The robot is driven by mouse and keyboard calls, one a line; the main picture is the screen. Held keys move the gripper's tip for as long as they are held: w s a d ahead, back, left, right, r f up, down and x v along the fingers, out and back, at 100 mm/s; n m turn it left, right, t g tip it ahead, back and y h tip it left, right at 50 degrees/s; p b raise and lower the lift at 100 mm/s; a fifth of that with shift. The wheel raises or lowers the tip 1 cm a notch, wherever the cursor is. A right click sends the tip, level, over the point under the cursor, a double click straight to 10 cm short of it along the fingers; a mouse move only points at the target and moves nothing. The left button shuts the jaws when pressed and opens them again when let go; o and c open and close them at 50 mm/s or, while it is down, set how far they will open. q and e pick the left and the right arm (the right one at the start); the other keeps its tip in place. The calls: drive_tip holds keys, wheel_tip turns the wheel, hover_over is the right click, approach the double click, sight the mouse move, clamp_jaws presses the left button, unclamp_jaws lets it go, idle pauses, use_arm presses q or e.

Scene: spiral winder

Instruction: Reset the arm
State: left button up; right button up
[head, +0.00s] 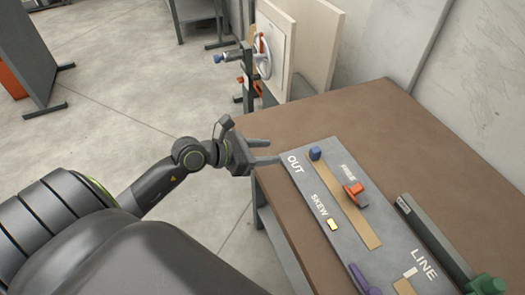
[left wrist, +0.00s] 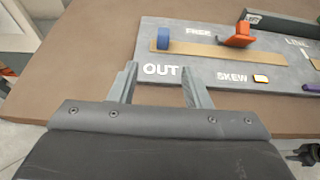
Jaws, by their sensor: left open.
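My left gripper (head: 268,152) is open and empty at the left edge of the brown table, by the corner of the grey panel marked OUT. In the left wrist view its two fingers (left wrist: 158,82) stand apart on either side of the OUT lettering, with nothing between them. My left arm reaches in from the left of the head view. My right gripper does not show.
The grey panel (head: 291,167) bears a blue knob (head: 315,153), an orange-red handle (head: 354,191), a yellow button (head: 333,224) and a purple lever (head: 362,280). A green part (head: 487,285) is at lower right. A white handwheel (head: 263,58) stands behind the table. Open floor lies left.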

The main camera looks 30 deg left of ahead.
use_arm(q)
drive_tip(key=shift+s+a+r, duration=0.1)
drive_tip(key=shift+s+a, duration=0.05)
drive_tip(key=shift+s, duration=0.1)
idle(0.4)
